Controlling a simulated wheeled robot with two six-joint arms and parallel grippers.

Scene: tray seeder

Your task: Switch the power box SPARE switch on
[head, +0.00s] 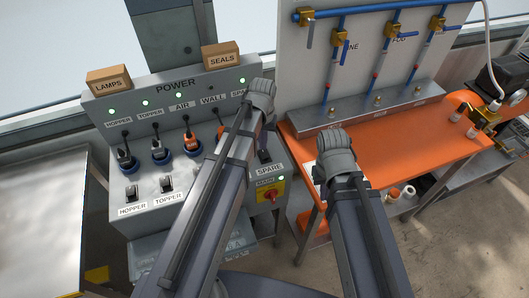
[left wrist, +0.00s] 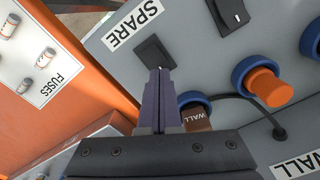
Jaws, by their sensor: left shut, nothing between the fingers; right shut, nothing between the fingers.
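The grey power box (head: 150,225) stands at left in the head view, marked POWER. The SPARE switch is a black rocker (left wrist: 154,54) beside its SPARE label in the left wrist view; its on or off position is unclear. My left gripper (left wrist: 161,72) is shut and empty, its purple fingertips at the lower edge of that rocker; I cannot tell whether they touch. In the head view my left gripper (head: 264,156) is partly hidden by my arm, just above the SPARE label (head: 270,168), and the switch is hidden there.
A neighbouring rocker (left wrist: 229,15) and an orange plug (left wrist: 270,87) in a blue socket lie close by. The red MAIN knob (head: 270,196) is below the SPARE label. An orange bench (head: 420,150) with a valve panel stands to the right.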

